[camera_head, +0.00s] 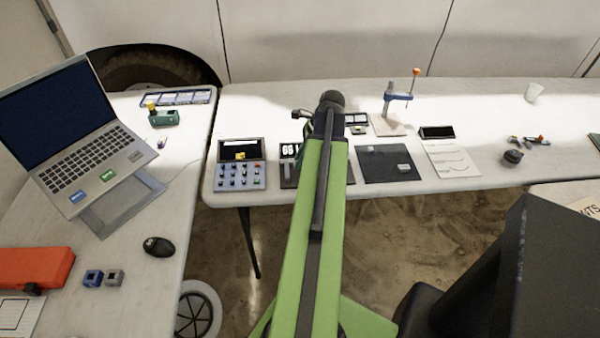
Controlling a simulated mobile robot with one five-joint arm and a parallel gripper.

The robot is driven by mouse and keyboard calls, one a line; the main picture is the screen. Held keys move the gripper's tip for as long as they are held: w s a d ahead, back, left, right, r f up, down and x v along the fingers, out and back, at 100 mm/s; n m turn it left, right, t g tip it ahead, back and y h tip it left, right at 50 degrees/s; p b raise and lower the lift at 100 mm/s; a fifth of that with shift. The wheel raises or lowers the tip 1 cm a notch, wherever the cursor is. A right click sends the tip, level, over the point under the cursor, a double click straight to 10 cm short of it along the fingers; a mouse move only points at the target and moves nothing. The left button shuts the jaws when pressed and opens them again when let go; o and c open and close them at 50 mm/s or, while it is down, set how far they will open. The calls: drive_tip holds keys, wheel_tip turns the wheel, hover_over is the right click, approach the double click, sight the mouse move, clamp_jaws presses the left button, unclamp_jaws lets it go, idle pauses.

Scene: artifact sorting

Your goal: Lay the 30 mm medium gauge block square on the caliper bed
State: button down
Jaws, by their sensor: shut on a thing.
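My gripper (302,115) shows only in part, as a dark shape at the far end of my green arm, above the far table. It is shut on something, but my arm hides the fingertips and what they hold. Just below it stands what looks like the caliper bed (288,172), a dark unit with a lit digit display; my arm covers its right side. I cannot make out the 30 mm medium gauge block. A small grey block (404,168) lies on a dark mat (376,174) to the right of my arm; I cannot tell its size.
A button panel (239,176) stands left of the display unit. A stand with an orange knob (415,73), a white sheet (452,160) and a dark round object (513,156) are to the right. A laptop (90,140) and mouse (158,246) are on the left table.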

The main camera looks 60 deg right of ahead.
wheel_tip(320, 180, down, 4)
drive_tip(key=b, duration=0.4)
drive_tip(key=shift+f, duration=0.2)
drive_tip(key=shift+r, duration=0.25)
drive_tip(key=shift+f, duration=0.2)
drive_tip(key=c, duration=1.3)
unclamp_jaws()
drive_tip(key=shift+o, duration=0.2)
drive_tip(key=shift+r, duration=0.1)
